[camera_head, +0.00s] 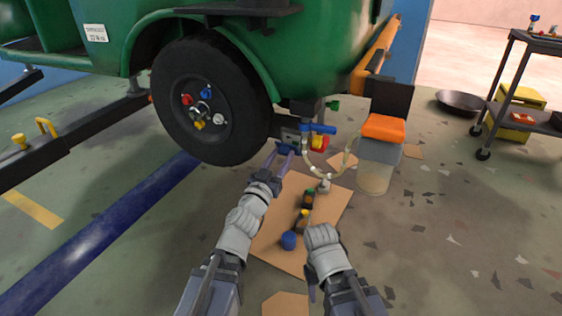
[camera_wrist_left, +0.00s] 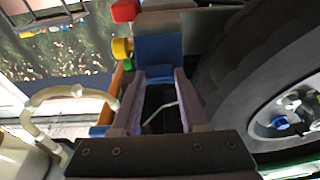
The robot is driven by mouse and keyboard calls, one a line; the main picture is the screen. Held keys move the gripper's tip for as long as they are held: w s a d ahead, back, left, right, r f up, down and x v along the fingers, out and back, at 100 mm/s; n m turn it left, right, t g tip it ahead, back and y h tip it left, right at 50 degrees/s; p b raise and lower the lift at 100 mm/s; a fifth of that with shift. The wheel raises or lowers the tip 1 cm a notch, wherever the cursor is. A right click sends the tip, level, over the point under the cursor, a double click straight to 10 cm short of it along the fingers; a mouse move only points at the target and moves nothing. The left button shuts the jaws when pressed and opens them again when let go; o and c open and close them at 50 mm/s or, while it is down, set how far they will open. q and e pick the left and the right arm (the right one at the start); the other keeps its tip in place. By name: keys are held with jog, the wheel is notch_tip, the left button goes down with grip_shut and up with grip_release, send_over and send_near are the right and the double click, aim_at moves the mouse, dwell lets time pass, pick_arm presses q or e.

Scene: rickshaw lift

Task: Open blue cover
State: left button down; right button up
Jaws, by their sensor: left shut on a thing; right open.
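The blue cover (camera_head: 288,148) is a small blue piece on the underside of the green vehicle, just right of the wheel. In the left wrist view the blue cover (camera_wrist_left: 158,58) is a blue block at the fingertips. My left gripper (camera_head: 283,154) reaches up to it from below; its two purple fingers (camera_wrist_left: 160,88) are shut on the blue cover. My right gripper (camera_head: 318,284) is low in front, apart from the vehicle, open; its fingertips are mostly hidden by the arm.
A black wheel (camera_head: 165,110) stands close left of my left gripper. A blue-handled valve (camera_head: 318,128) with a pale hose is just right. An orange-topped container (camera_head: 383,130) stands farther right.

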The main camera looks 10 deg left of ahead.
pick_arm(q)
jog(key=shift+f, duration=0.1)
pick_arm(e)
jog(key=shift+f, duration=0.3)
pick_arm(q)
jog(key=shift+c, duration=2.1)
grip_release()
